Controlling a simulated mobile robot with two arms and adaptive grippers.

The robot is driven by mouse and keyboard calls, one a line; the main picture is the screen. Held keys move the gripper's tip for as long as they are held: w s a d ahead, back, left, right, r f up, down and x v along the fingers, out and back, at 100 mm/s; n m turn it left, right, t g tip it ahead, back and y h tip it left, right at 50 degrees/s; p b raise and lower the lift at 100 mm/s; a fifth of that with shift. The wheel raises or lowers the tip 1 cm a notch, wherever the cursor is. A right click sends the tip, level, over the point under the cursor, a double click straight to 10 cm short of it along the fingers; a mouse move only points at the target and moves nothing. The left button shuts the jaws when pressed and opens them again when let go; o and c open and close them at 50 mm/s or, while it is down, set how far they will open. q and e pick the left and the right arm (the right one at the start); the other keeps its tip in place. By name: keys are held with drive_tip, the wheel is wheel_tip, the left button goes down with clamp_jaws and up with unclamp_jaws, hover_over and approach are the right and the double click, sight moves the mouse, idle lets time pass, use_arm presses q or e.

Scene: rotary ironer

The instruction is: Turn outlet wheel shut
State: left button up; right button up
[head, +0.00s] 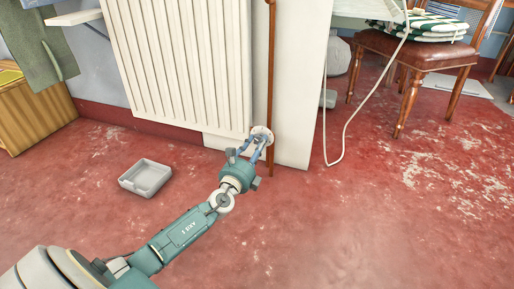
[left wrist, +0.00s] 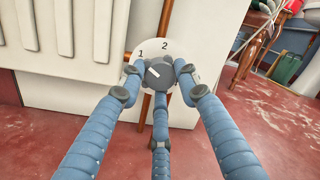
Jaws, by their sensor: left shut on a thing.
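The outlet wheel (left wrist: 160,74) is a grey knob with a white pointer mark in front of a round white dial (left wrist: 186,50) numbered 1 and 2. The mark points up and left, toward the 1. In the head view the dial (head: 262,132) sits at the lower right corner of the white radiator (head: 182,65), by a brown pipe (head: 271,62). My left gripper (head: 257,145) is at the wheel; in the left wrist view its blue fingers (left wrist: 160,85) are closed around the knob. The fingertips partly hide the wheel. My right gripper is in neither view.
A shallow grey tray (head: 146,178) lies on the red floor left of my arm. A white cable (head: 345,130) hangs in a loop to the right. A wooden chair (head: 420,57) with a striped cushion stands at the upper right. Floor in front is clear.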

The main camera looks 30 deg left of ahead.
use_arm(q)
drive_tip(key=n+y, duration=0.1)
drive_tip(key=n, duration=0.6)
drive_tip(key=shift+a+r, duration=0.1)
drive_tip(key=shift+a, duration=0.05)
drive_tip(key=n+y, duration=0.1)
drive_tip(key=n, duration=0.5)
drive_tip(key=shift+a+n, duration=0.1)
drive_tip(key=shift+n, duration=0.2)
drive_tip(key=o, duration=1.1)
drive_tip(key=shift+o, duration=0.4)
drive_tip(key=shift+d+f, duration=0.2)
drive_tip(key=shift+s+d, duration=0.1)
drive_tip(key=shift+s, duration=0.25)
drive_tip(key=r+v, duration=0.1)
drive_tip(key=v, duration=1)
drive_tip(key=shift+s+f, duration=0.15)
drive_tip(key=shift+f, duration=0.2)
